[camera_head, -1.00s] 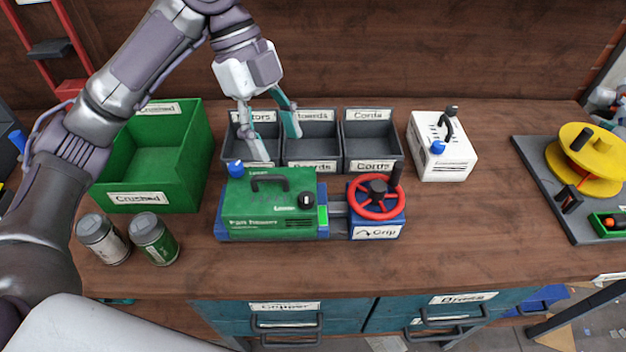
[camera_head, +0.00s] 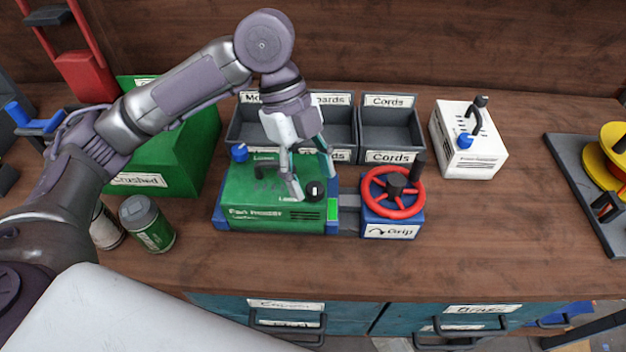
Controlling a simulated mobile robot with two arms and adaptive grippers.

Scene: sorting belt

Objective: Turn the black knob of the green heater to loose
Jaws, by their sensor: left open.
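The green heater (camera_head: 270,214) sits on the workbench, clamped in a blue vise with a red handwheel (camera_head: 368,204) at its right. Its black knob (camera_head: 315,190) is on the top face near the right end, beside a label that is partly covered. A blue knob (camera_head: 239,152) stands at the heater's back left corner. My left gripper (camera_head: 313,186) is open above the heater's right half, its fingers pointing down. One fingertip is just left of the black knob and the other just behind and right of it. Whether they touch it I cannot tell. My right gripper is not in view.
Grey bins (camera_head: 388,128) labelled Cords and Boards stand behind the heater. A green Crushed bin (camera_head: 165,160) and two cans (camera_head: 147,223) are at left. A white box (camera_head: 467,140) with a blue knob is at right. The bench front is clear.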

